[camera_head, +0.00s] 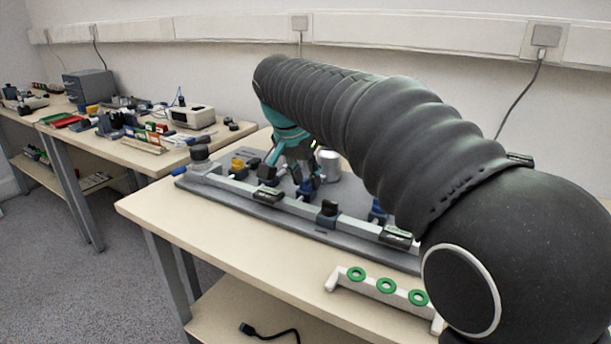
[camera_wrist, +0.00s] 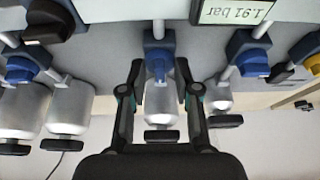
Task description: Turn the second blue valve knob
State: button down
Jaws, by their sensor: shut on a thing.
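In the wrist view a blue valve knob (camera_wrist: 158,68) on a blue valve body sits between the two fingers of my gripper (camera_wrist: 160,72), which is shut on it. Another blue knob (camera_wrist: 21,70) is to the left, and one more blue knob (camera_wrist: 254,66) is to the right. A grey metal cylinder (camera_wrist: 161,102) lies beyond the held knob. In the head view my gripper (camera_head: 304,178) reaches down to the valve panel (camera_head: 230,190) on the table; my arm and fingers partly hide the knob there.
A black knob (camera_wrist: 48,22) and a display (camera_wrist: 234,11) reading 1.91 bar are near the held valve. In the head view a white rack with green rings (camera_head: 385,285) stands at the table's front. A side bench (camera_head: 130,150) with tools is at the left.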

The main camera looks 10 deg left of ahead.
jog(key=n+y, duration=0.1)
jog(key=n, duration=0.1)
jog(key=n+p, duration=0.1)
jog(key=n, duration=0.1)
jog(key=shift+d+r+n+y, duration=0.1)
jog(key=shift+d+n+y, duration=0.05)
jog(key=shift+n+y, duration=0.2)
jog(key=n+y, duration=0.1)
jog(key=n, duration=0.1)
jog(key=n+y+p, duration=0.1)
jog(key=n, duration=0.1)
jog(key=shift+d+n+g, duration=0.1)
jog(key=shift+n+g, duration=0.15)
jog(key=shift+g, duration=0.05)
jog(key=n+y+p, duration=0.1)
jog(key=n, duration=0.3)
jog(key=shift+w+g, duration=0.1)
jog(key=shift+g, duration=0.3)
jog(key=shift+n+g+y+p, duration=0.2)
jog(key=shift+n+g+y, duration=0.15)
jog(key=shift+n, duration=0.75)
jog(key=shift+n+g+y+p, duration=0.2)
jog(key=shift+n+g, duration=0.15)
jog(key=shift+n, duration=0.75)
jog(key=c, duration=0.8)
grip_release()
jog(key=shift+c, duration=0.2)
